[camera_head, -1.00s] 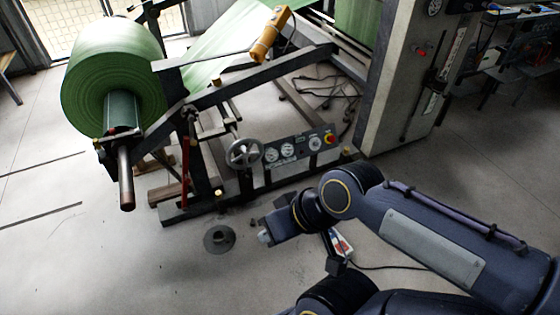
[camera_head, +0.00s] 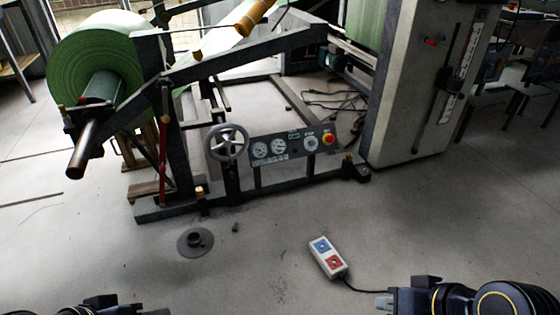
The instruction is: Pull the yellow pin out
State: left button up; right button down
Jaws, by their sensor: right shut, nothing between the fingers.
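I cannot tell which is the yellow pin. My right gripper (camera_head: 385,301) is at the bottom right, shut and empty, low in the picture and well apart from the frame. My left gripper (camera_head: 150,311) shows only partly at the bottom left edge; its fingers are too cut off to judge. Neither gripper touches the machine.
A green roll (camera_head: 92,55) sits on a shaft (camera_head: 84,150) at the left. A handwheel (camera_head: 228,143) and gauge panel (camera_head: 290,147) face me. A grey disc (camera_head: 195,243) and a corded control box (camera_head: 328,258) lie on the open floor. A grey cabinet (camera_head: 420,110) stands right.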

aim_at(62, 110)
jog(key=j+u, duration=0.5)
jog(key=u, duration=0.15)
jog(key=i+j+u, duration=0.1)
jog(key=j+u, duration=0.25)
jog(key=l, duration=0.1)
